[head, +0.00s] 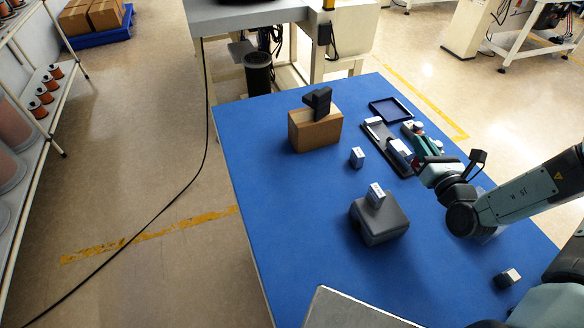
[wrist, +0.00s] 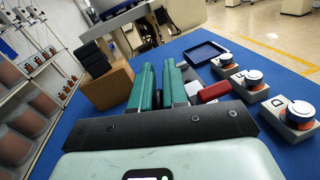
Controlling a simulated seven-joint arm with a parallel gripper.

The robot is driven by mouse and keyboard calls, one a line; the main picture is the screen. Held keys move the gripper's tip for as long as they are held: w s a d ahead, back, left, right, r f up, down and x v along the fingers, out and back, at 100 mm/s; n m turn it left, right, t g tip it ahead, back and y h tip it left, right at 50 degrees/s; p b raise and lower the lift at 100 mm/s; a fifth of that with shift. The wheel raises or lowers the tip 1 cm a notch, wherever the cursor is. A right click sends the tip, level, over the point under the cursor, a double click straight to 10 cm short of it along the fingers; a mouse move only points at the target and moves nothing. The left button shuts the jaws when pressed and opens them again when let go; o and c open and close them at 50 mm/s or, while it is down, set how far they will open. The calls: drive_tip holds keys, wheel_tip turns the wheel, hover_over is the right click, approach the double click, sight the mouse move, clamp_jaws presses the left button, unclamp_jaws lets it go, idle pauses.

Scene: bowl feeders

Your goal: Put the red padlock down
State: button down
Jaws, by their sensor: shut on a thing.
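My gripper (head: 413,147) is low over the right part of the blue table, beside a dark tray. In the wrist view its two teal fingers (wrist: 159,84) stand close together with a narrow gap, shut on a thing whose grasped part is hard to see. The red padlock (wrist: 214,91) shows as a small red body just right of the right finger in the wrist view, with pale grey parts beside it. In the head view the fingers and wrist hide most of it, and I cannot tell whether it touches the tray.
The dark tray (head: 369,124) holds pale items. A dark blue shallow tray (head: 372,108) lies behind it. A grey box (head: 380,233) and small labelled blocks (head: 357,160) stand nearer. Knobbed white units (wrist: 292,131) line the right.

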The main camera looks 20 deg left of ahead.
drive_tip(key=s+a+n+g+y, duration=0.2)
drive_tip(key=s+a+g, duration=0.1)
drive_tip(key=a, duration=1)
drive_tip(key=s+a+n+g+y, duration=0.2)
drive_tip(key=s+a+n, duration=0.1)
drive_tip(key=a, duration=1)
drive_tip(key=s+a+n+g+y, duration=0.2)
drive_tip(key=s+a+g+y, duration=0.15)
drive_tip(key=a, duration=0.95)
drive_tip(key=shift+h, duration=0.45)
drive_tip(key=shift+s+a+f, duration=0.15)
drive_tip(key=shift+f, duration=2.3)
drive_tip(key=shift+s+a+f, duration=0.1)
drive_tip(key=shift+f, duration=2.3)
drive_tip(key=c, duration=1.1)
unclamp_jaws()
drive_tip(key=shift+f, duration=0.1)
drive_tip(key=shift+c, duration=0.2)
